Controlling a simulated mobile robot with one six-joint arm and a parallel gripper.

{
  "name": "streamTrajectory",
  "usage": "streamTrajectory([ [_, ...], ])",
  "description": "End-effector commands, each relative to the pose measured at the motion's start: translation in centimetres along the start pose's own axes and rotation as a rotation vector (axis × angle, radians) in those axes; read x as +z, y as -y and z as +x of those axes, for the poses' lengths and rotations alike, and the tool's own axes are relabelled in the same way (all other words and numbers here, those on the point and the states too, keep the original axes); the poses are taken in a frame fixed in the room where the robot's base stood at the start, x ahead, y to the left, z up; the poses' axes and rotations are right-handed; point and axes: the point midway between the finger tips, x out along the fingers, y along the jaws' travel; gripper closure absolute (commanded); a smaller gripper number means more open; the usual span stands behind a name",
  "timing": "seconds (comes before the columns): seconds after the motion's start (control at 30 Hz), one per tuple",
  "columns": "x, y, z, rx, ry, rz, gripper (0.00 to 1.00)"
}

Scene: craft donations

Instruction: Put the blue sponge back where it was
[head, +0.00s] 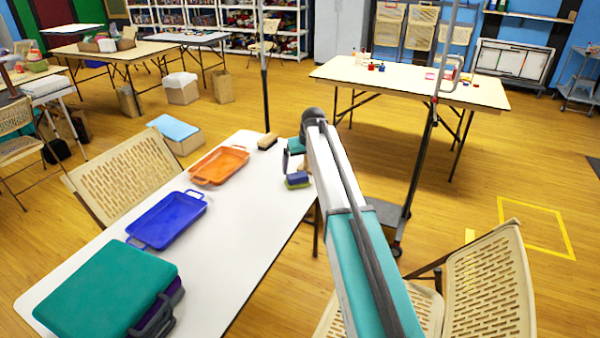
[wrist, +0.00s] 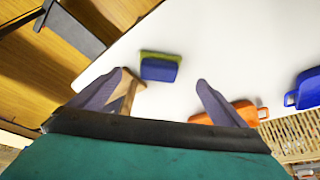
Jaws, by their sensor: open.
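The blue sponge (head: 297,180) lies on the white table (head: 235,240) near its far right edge, beside the end of my arm. It has a yellow-green layer along one side. In the wrist view the sponge (wrist: 160,70) lies ahead of my gripper (wrist: 159,82), roughly midway between the two fingers. The fingers are spread wide with nothing held between them. How far they are above the table is hard to tell. In the head view my arm hides part of the gripper.
An orange tray (head: 218,165), a blue tray (head: 168,220) and a teal case (head: 108,290) line the table's left side. A brush (head: 268,142) lies at the far edge. Folding chairs (head: 130,175) stand on both sides. The table's middle is clear.

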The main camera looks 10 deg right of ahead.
Motion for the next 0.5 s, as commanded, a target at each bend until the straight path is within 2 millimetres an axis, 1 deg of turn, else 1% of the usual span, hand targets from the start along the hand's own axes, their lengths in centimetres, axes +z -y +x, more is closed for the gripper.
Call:
streamTrajectory([
  [0.03, 0.0, 0.0, -0.6, 0.000, -0.002, 0.000, 0.04],
  [0.1, 0.0, 0.0, -1.2, 0.000, -0.002, 0.000, 0.04],
  [0.2, 0.0, 0.0, -1.7, 0.000, 0.000, 0.000, 0.04],
  [0.5, 0.0, 0.0, -2.0, 0.000, 0.000, 0.000, 0.04],
])
